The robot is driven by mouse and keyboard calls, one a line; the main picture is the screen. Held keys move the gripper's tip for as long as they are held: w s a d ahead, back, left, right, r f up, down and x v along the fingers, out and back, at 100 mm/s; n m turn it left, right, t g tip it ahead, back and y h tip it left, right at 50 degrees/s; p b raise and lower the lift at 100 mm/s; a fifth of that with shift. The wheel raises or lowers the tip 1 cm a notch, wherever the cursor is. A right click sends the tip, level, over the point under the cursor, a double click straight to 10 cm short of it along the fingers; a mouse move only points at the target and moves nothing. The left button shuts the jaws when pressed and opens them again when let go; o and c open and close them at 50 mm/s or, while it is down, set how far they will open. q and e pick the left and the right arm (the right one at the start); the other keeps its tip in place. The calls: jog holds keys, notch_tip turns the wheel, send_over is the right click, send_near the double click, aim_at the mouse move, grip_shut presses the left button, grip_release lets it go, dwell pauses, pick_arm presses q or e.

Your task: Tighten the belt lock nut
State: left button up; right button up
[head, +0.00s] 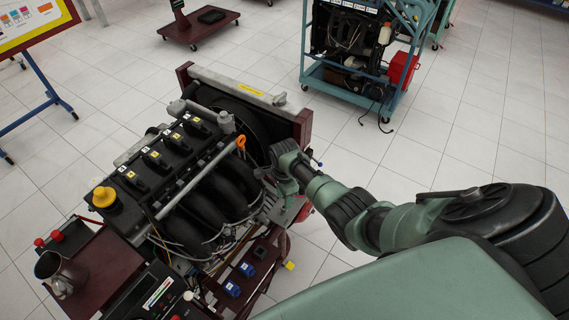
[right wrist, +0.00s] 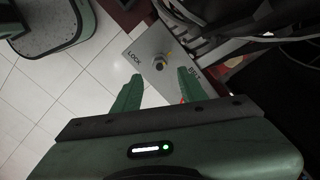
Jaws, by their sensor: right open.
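The belt lock nut (right wrist: 159,63) sits on a stud in the middle of a grey metal plate (right wrist: 146,49) marked "LOCK" and "BELT" in the right wrist view. My right gripper (right wrist: 156,82) is open, with its two green fingers apart and pointing toward the plate. The nut appears between and just beyond the fingertips, and the fingers do not appear to touch it. In the head view my right arm reaches to the right side of the engine trainer (head: 190,165), where the arm hides the nut and plate. My left gripper is not in view.
Black hoses and wiring (right wrist: 265,25) lie close to the plate's right side. A dark red tray (head: 105,262) with a metal jug (head: 60,272) stands at the trainer's left. A teal trainer cart (head: 345,80) stands behind. Tiled floor (head: 440,140) is clear to the right.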

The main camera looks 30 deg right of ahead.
jog(key=shift+r, duration=1.25)
